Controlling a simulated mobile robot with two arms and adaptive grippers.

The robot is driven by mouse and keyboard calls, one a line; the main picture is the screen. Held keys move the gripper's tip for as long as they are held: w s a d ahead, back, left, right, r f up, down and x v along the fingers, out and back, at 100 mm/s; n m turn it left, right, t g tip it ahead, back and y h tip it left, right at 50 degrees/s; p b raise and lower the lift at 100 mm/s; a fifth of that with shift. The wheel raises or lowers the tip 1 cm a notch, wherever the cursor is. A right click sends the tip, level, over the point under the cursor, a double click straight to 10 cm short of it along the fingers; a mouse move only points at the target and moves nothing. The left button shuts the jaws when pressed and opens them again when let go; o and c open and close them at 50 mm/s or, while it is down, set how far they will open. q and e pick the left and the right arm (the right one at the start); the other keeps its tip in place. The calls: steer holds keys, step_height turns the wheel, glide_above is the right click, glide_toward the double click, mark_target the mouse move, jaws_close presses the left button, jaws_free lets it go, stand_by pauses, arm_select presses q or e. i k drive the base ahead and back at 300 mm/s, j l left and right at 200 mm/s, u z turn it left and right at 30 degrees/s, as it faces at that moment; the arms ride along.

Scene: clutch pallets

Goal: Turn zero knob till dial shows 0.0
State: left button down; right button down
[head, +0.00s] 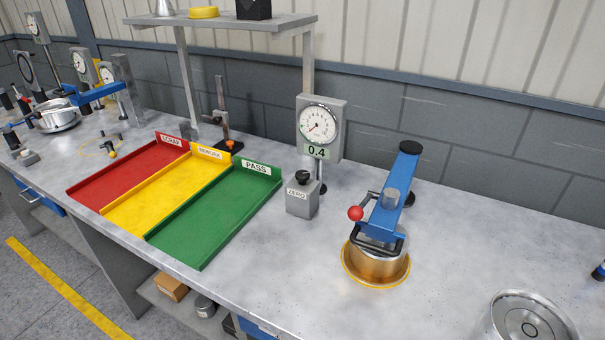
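The dial gauge (320,125) stands on a grey post near the back of the bench, right of the shelf leg. It has a round white face with a red needle, and the display (317,152) below it reads 0.4. In front of its post is a small grey box labelled ZERO (300,203), with the black zero knob (303,176) on top. The knob is unobstructed. Neither of my grippers shows in the head view.
Red SCRAP (125,172), yellow REWORK (160,192) and green PASS (215,215) trays lie empty left of the box. A blue clamp fixture (402,180) with a red ball handle stands to the right, over a metal cylinder (375,268). A silver round part (530,322) is at lower right.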

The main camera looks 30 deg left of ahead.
mark_target(301, 176)
steer(key=k+j+z, duration=0.15)
steer(key=k, duration=0.25)
steer(key=k+j+z, duration=0.2)
steer(key=k+j, duration=0.15)
steer(key=k+j+z, duration=0.15)
steer(key=k, duration=0.3)
